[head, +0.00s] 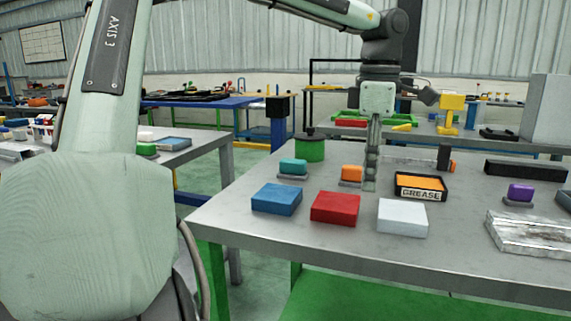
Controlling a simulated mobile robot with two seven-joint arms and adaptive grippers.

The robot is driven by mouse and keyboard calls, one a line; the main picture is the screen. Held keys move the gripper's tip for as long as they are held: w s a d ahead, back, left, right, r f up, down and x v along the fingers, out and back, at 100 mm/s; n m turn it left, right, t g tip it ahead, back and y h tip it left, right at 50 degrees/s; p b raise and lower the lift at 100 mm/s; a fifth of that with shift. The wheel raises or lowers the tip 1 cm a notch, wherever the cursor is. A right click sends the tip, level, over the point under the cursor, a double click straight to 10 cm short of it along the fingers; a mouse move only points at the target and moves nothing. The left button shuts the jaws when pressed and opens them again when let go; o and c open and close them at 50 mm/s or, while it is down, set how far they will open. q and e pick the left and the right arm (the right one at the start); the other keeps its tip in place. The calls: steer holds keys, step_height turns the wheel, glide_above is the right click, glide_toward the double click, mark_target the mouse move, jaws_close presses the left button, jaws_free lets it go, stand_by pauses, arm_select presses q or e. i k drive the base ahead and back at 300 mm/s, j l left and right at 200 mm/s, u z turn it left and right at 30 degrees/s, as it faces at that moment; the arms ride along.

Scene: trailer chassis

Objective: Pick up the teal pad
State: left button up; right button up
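The teal pad (293,166) is a small block on a thin grey base, on the grey metal table (330,245) behind the blue block. My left gripper (370,187) points straight down to the right of the teal pad, apart from it. Its fingers show as one narrow column between an orange pad (351,173) and the grease tray, so I cannot tell whether they are open or shut. Nothing visible is held in them. My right gripper is not in view.
Blue (276,199), red (335,208) and white (402,217) blocks line the front. A green round container (310,149) stands behind the teal pad. A black grease tray (420,194), purple pad (520,192) and silver block (528,232) sit to the right.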

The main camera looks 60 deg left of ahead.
mark_target(291, 169)
steer(key=i+j, duration=0.1)
steer(key=j, duration=1.35)
